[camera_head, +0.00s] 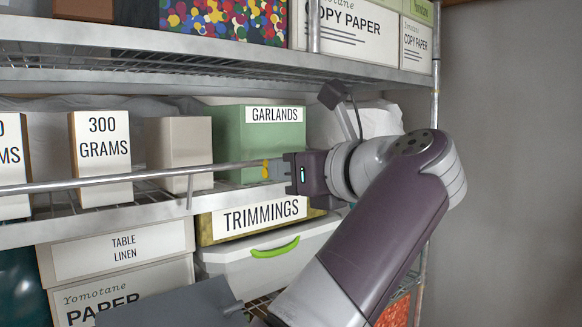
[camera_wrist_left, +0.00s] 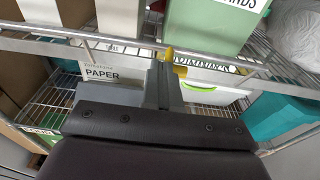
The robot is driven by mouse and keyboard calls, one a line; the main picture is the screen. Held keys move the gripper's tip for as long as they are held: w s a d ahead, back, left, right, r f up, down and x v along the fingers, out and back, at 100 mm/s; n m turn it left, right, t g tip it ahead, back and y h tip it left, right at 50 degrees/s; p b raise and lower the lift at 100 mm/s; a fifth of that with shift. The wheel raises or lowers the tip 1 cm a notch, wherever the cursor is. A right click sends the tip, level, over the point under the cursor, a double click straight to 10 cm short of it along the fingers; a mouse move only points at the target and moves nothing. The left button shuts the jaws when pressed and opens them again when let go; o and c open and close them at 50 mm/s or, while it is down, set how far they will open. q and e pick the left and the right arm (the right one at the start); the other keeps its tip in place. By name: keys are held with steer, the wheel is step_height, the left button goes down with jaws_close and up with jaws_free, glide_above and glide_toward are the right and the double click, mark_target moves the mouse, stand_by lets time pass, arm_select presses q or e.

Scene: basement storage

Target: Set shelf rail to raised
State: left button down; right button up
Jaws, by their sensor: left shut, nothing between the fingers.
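The shelf rail (camera_head: 120,178) is a thin metal bar across the front of the middle shelf, above the shelf's front edge, in front of the boxes. It also crosses the wrist view (camera_wrist_left: 110,40). My left gripper (camera_head: 270,169) is at the right end of the rail's visible length, its fingers shut and empty. In the left wrist view the fingers (camera_wrist_left: 167,80) reach up to the rail, with yellow patches at their tips. I cannot tell whether they touch it. The gripper and wrist hide the rail further right. My right gripper is not in view.
Behind the rail stand a white "300 GRAMS" box (camera_head: 101,150), a plain box (camera_head: 180,142) and a green "GARLANDS" box (camera_head: 270,145). The upper shelf (camera_head: 200,48) is overhead. Below are a "TRIMMINGS" box (camera_head: 225,222) and a lidded bin (camera_head: 235,270). Bare wall (camera_head: 515,160) is right.

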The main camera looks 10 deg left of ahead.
arm_select(q)
steer(key=shift+w+a+r+p, duration=0.25)
steer(key=shift+a+r+p, duration=0.1)
steer(key=shift+r, duration=0.15)
steer(key=shift+w+a+r+p, duration=0.25)
steer(key=shift+r+p, duration=0.05)
steer(key=shift+r, duration=0.15)
steer(key=shift+a+f, duration=0.1)
steer(key=shift+f, duration=0.05)
